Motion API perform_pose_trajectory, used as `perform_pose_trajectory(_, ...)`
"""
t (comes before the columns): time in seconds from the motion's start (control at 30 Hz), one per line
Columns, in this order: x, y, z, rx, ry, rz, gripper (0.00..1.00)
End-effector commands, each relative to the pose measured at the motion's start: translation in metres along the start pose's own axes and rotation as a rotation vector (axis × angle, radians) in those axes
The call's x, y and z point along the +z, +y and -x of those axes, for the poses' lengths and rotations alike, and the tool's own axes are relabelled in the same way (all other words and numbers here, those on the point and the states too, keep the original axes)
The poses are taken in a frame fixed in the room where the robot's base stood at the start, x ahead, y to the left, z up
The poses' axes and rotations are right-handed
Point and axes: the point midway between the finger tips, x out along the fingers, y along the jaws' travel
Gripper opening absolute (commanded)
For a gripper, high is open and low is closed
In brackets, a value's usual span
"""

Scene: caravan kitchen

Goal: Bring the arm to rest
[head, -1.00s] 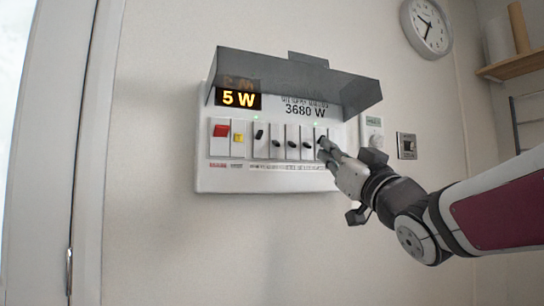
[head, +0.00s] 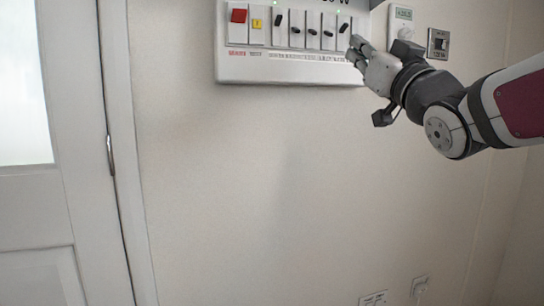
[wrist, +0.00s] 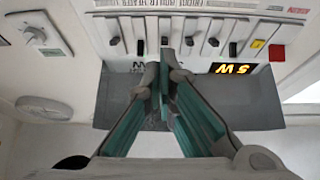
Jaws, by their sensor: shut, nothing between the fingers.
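My gripper (head: 356,46) is shut and empty, just in front of the lower right part of the white switch panel (head: 290,70) on the wall. My arm reaches in from the right of the head view. The fingers of my gripper (wrist: 165,62) also show in the wrist view, closed together below the row of black switches (wrist: 213,42). I cannot tell whether a fingertip touches the panel. The rightmost black switch (head: 344,27) is tilted like the leftmost one (head: 279,20); the ones between sit differently. The wrist view shows the panel upside down, with a lit "5 W" display (wrist: 234,69).
A thermostat (head: 401,18) and a small dark wall plate (head: 438,43) are right of the panel. Wall sockets (head: 374,299) sit low. A white door (head: 50,210) stands at left. The wall below the panel is clear. A dark hood (wrist: 255,105) juts from the panel.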

Motion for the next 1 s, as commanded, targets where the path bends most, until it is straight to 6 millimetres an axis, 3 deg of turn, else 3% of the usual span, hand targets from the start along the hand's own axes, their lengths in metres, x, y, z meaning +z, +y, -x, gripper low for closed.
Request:
perform_pose_trajectory(0.17, 0.033, 0.016, 0.023, 0.107, -0.177, 0.004, 0.0)
perform_pose_trajectory(0.37, 0.098, 0.032, 0.089, 0.262, -0.531, 0.001, 0.0)
perform_pose_trajectory(0.57, 0.156, 0.026, 0.187, 0.358, -0.915, -0.019, 0.0)
perform_pose_trajectory(0.7, 0.184, 0.009, 0.268, 0.387, -1.192, -0.044, 0.0)
perform_pose_trajectory(0.9, 0.2, -0.026, 0.379, 0.373, -1.561, -0.085, 0.0)
perform_pose_trajectory(1.0, 0.199, -0.042, 0.421, 0.353, -1.701, -0.105, 0.0)
